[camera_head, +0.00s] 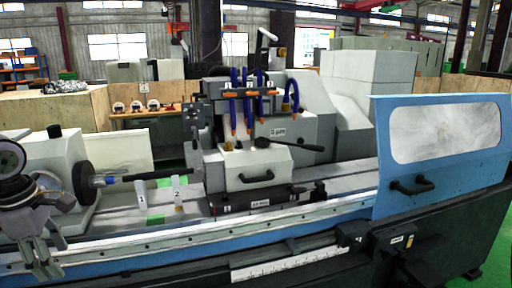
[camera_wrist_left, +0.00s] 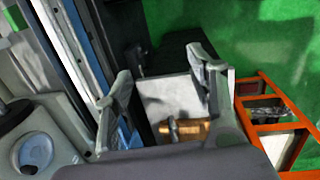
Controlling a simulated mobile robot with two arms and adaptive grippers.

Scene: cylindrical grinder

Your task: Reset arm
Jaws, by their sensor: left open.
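My left gripper (camera_head: 40,254) comes in at the left edge of the head view, in front of the grinder's left end, with its fingers pointing down. In the left wrist view its two fingers (camera_wrist_left: 163,82) stand apart with nothing between the tips. Beyond and below them are a pale panel (camera_wrist_left: 172,100) and a brass-coloured cylinder (camera_wrist_left: 186,131), partly hidden by the gripper. The cylindrical grinder (camera_head: 250,165) fills the middle of the head view. My right gripper is not in view.
The grinder's blue door (camera_head: 445,185) with a window and black handle (camera_head: 412,185) stands at right. A dark spindle (camera_head: 140,176) and a blue-grey rail (camera_head: 150,243) lie near the left gripper. An orange frame (camera_wrist_left: 270,125) stands on green floor (camera_wrist_left: 260,35) in the wrist view.

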